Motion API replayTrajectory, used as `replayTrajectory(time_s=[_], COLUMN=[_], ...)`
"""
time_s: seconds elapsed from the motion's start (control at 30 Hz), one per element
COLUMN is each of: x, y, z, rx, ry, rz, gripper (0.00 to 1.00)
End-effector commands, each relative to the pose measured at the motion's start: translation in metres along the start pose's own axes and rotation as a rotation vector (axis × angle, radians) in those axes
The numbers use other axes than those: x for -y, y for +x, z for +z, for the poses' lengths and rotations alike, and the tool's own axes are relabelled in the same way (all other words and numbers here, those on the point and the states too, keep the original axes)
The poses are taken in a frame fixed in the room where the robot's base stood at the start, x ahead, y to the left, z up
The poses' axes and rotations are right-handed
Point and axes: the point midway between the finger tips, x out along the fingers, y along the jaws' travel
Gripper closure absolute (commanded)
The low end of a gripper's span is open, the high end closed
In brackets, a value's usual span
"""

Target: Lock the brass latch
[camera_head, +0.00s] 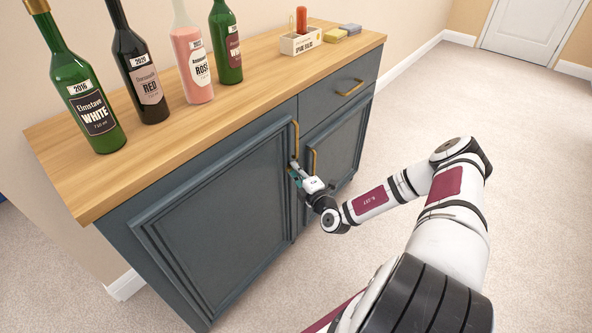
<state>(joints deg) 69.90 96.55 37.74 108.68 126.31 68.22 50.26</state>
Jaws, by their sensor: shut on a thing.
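My gripper (295,170) is at the front of the blue-grey cabinet, at the seam between its two doors, beside the lower end of the left door's brass handle (296,136). It is shut on a small part there, which appears to be the brass latch. The fingers hide most of this part, so its position cannot be told. The left door (215,225) and the right door (335,145) both look closed. The right door's brass handle (314,164) stands just right of the fingers.
Several wine bottles, including a rosé (192,60), stand on the wooden top (235,105). A small white box (301,43) and sponges (343,31) stand farther back. A drawer handle (350,88) juts out above the right door. The carpet (480,110) to the right is clear.

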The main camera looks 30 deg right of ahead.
Motion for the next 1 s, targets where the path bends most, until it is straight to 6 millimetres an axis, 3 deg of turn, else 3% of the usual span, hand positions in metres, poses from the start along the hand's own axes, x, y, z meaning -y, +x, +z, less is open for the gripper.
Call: replayTrajectory(time_s=[0.03,0.1,0.13,0.57,1.0], x=[0.0013,0.0013,0.0012,0.0018,0.0061], y=[-0.0005,-0.0005,-0.0004,0.0004,0.0012], z=[-0.0005,-0.0005,-0.0005,-0.0002,0.0006], rx=[-0.001,0.000,0.000,0.000,0.000], ry=[0.002,0.002,0.002,-0.040,-0.420], rz=[-0.003,-0.003,-0.003,0.017,0.174], gripper=[0.88,0.72,0.70,0.70,0.70])
